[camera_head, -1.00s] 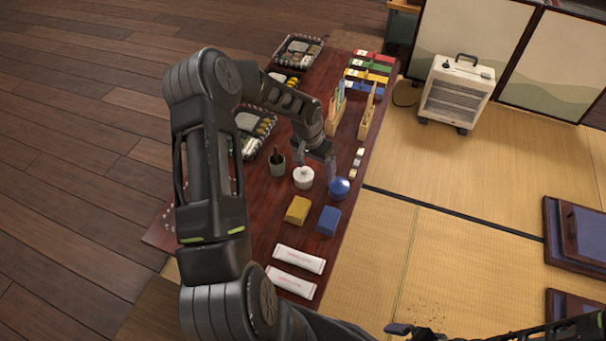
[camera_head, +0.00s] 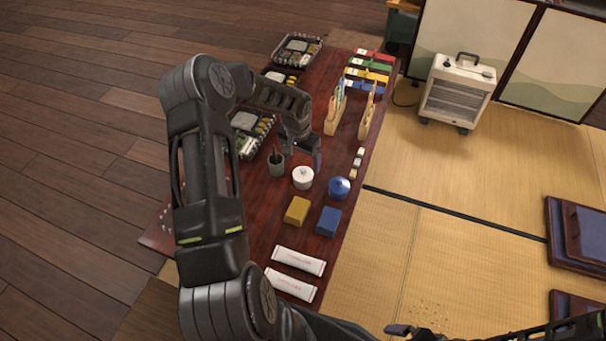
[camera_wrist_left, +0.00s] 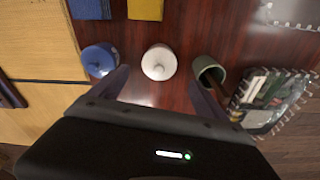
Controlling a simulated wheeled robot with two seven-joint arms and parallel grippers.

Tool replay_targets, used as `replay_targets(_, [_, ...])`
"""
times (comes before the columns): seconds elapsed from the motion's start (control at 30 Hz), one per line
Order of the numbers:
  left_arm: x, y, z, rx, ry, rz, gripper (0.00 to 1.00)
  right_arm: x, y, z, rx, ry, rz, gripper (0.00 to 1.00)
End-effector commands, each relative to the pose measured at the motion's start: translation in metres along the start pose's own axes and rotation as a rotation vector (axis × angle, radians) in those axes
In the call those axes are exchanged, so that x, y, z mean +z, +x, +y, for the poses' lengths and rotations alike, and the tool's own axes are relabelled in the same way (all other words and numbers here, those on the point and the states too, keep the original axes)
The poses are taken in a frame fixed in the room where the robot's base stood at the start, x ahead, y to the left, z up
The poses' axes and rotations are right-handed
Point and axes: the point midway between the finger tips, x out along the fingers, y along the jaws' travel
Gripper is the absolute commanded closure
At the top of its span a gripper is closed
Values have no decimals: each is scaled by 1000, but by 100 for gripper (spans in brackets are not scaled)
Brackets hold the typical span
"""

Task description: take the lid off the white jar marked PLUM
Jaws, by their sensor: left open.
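The white jar (camera_head: 302,180) stands upright on the dark red table with its round, knobbed lid (camera_head: 303,173) on. It also shows in the left wrist view (camera_wrist_left: 159,66), just beyond and between the fingertips. I cannot read its marking. My left gripper (camera_head: 305,157) is open and empty, behind the jar and apart from it in the head view. Its two spread fingers show in the left wrist view (camera_wrist_left: 157,80). Part of my right arm shows at the bottom right of the head view, with what looks like its gripper (camera_head: 400,329), too cut off to judge.
A blue lidded jar (camera_head: 339,189) stands close right of the white jar, and a green cup (camera_head: 277,167) with sticks close left. Yellow (camera_head: 297,210) and blue (camera_head: 328,221) boxes lie in front. Bento trays (camera_head: 247,124) and wooden holders (camera_head: 334,122) stand farther back.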

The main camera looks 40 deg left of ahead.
Motion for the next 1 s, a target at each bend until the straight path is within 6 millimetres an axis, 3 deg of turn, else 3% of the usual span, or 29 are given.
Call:
replay_targets(0.17, [1,8,1,1,1,-1,14,0,3,1,0,0,0,0])
replay_targets(0.5, [4,51,2,1,0,0,14,0,14,5,0,1,0,0])
replay_targets(1.0, [3,52,2,0,0,0,14,0,13,5,0,1,0,0])
